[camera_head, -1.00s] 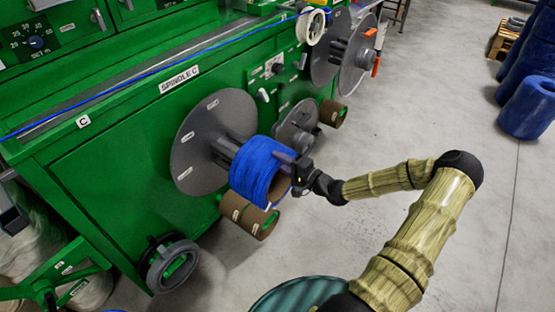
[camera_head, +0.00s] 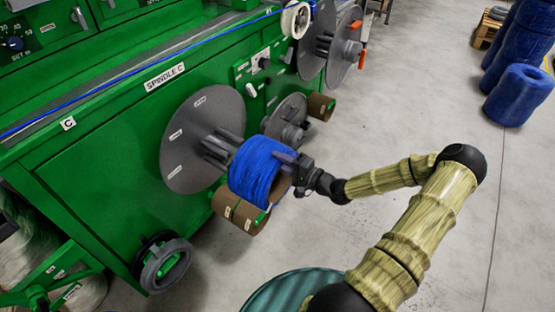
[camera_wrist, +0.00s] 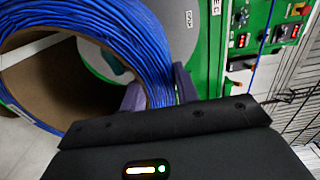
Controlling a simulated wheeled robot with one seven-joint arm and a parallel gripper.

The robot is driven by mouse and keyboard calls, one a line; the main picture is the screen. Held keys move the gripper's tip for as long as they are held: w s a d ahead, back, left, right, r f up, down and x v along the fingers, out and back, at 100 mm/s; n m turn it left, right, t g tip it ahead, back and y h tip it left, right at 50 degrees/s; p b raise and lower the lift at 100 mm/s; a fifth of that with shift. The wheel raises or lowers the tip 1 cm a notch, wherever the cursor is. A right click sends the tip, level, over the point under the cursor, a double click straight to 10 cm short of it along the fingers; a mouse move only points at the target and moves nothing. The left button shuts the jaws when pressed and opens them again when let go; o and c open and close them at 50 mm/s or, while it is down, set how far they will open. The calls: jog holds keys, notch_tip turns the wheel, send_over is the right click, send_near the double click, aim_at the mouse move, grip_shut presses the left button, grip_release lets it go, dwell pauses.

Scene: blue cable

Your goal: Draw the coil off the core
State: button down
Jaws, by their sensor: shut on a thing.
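The blue cable coil (camera_head: 256,172) is a thick ring with a brown inner lining. It hangs at the outer end of the grey core (camera_head: 220,148), which sticks out from a round grey flange (camera_head: 203,138). A length of bare core shows between flange and coil. My gripper (camera_head: 287,163) is at the coil's right, outer side, shut on its wall. In the wrist view the purple fingers (camera_wrist: 158,90) straddle the coil wall (camera_wrist: 140,40), one inside the ring and one outside.
The green machine (camera_head: 110,170) fills the left side. Blue rolls (camera_head: 520,95) stand far right. The grey floor right of the coil is clear except for my arm.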

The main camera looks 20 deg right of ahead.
jog(key=shift+v, duration=2.6)
jog(key=shift+r, duration=0.2)
